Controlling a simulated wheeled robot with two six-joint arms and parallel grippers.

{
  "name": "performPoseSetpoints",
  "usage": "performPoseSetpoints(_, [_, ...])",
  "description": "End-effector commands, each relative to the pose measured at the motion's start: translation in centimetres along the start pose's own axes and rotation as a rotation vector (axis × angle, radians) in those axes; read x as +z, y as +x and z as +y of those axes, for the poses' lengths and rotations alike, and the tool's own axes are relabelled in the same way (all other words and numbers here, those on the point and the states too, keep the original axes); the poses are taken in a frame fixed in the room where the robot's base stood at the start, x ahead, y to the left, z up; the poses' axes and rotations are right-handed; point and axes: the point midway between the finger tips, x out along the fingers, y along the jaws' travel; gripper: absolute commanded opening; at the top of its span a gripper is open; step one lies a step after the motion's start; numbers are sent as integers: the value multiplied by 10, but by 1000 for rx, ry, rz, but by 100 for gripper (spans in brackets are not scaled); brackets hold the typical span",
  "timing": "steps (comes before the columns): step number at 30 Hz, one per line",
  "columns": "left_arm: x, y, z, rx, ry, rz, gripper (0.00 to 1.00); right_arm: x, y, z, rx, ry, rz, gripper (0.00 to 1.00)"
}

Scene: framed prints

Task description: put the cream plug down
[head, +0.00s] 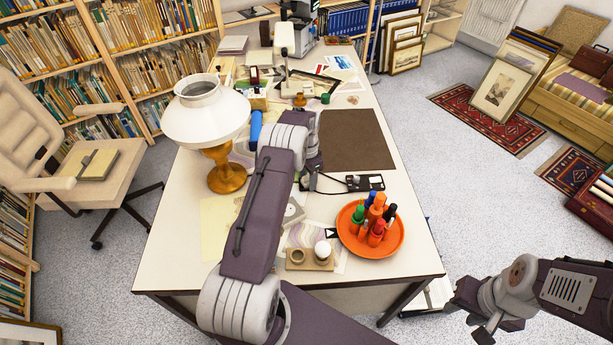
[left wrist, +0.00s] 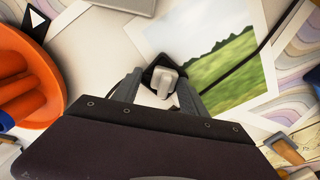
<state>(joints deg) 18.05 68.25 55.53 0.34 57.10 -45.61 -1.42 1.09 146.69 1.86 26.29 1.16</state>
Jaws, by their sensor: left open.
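The cream plug (left wrist: 166,80) shows in the left wrist view between the fingertips of my left gripper (left wrist: 160,92). The fingers are open, one on each side of it. A dark shape with a white part lies around and below the plug; I cannot tell whether the plug touches it. In the head view my left gripper (head: 311,181) is low over the desk, just left of the dark power strip (head: 366,182), and my arm hides much there. I cannot make out the plug in that view. My right gripper (head: 484,330) hangs beyond the desk's right front corner; its jaw opening is unclear.
An orange tray (head: 349,243) with several coloured bottles stands at the desk's right front. A white-shaded lamp (head: 205,115) stands left of my left arm. A brown mat (head: 357,140) lies bare behind the power strip. A small wooden block (head: 310,263) sits near the front edge.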

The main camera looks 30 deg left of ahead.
Motion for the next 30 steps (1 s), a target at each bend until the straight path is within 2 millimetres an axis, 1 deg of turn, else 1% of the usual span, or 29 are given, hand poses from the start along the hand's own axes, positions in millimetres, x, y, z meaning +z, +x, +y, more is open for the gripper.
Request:
performPoseSetpoints(6, [-1, -62, -3, -12, 0, 7, 55, 0, -1, 0, 0, 0, 0, 36])
performPoseSetpoints(9, [-1, -88, -3, -13, 0, 7, 55, 0, -2, 0, 0, 0, 0, 36])
performPoseSetpoints(12, [0, -107, -3, -13, 0, 7, 55, 0, -4, 0, 0, 0, 0, 36])
performPoseSetpoints(16, [0, -121, -3, -13, 0, 6, 55, -1, -5, 0, 0, 0, 0, 36])
performPoseSetpoints(20, [0, -125, -3, -13, 0, 6, 55, -1, -5, 0, 0, 0, 0, 36])
performPoseSetpoints(22, [-1, -126, 0, -14, -5, 7, 55, -1, -5, 0, 0, 0, 0, 36])
performPoseSetpoints(23, [-1, -128, 5, -14, -12, 9, 55, -1, -5, 0, 0, 0, 0, 36])
performPoseSetpoints(26, [-1, -138, 36, -20, -64, 21, 55, -1, -5, 0, 0, 0, 0, 36])
performPoseSetpoints(29, [10, -147, 87, -26, -156, 43, 55, -1, -5, 0, 0, 0, 0, 36])
performPoseSetpoints(30, [18, -149, 109, -28, -195, 54, 55, -1, -5, 0, 0, 0, 0, 36])
